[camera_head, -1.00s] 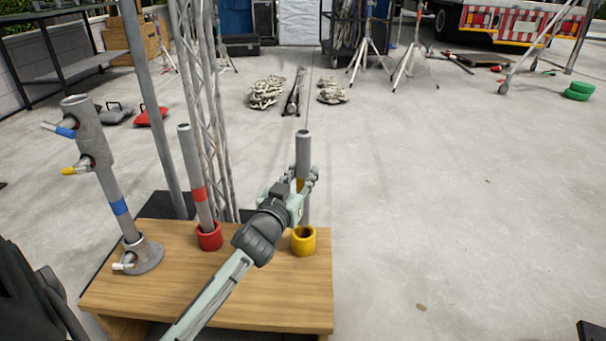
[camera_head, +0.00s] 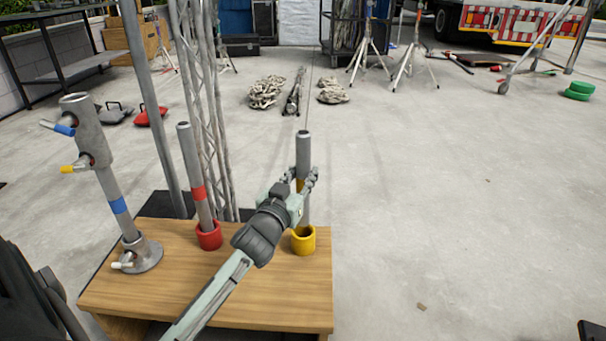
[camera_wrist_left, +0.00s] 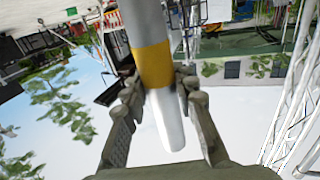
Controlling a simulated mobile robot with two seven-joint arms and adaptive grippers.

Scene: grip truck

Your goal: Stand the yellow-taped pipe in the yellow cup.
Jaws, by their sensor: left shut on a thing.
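The yellow-taped pipe (camera_head: 303,150) is a grey tube, held about upright over the yellow cup (camera_head: 303,246) at the wooden table's right edge. My left gripper (camera_head: 306,182) is shut on the pipe around its middle. In the left wrist view the fingers (camera_wrist_left: 158,82) sit on either side of the pipe, by its yellow tape (camera_wrist_left: 152,65). The pipe's lower end meets the cup's back rim in the head view. I cannot tell whether it is inside the cup or just behind or above it.
The wooden table (camera_head: 205,295) also bears a red cup (camera_head: 209,237) with a red-taped pipe (camera_head: 192,165) leaning in it. A grey stand with a blue band (camera_head: 118,206) is at its left. A lattice truss (camera_head: 205,100) rises behind.

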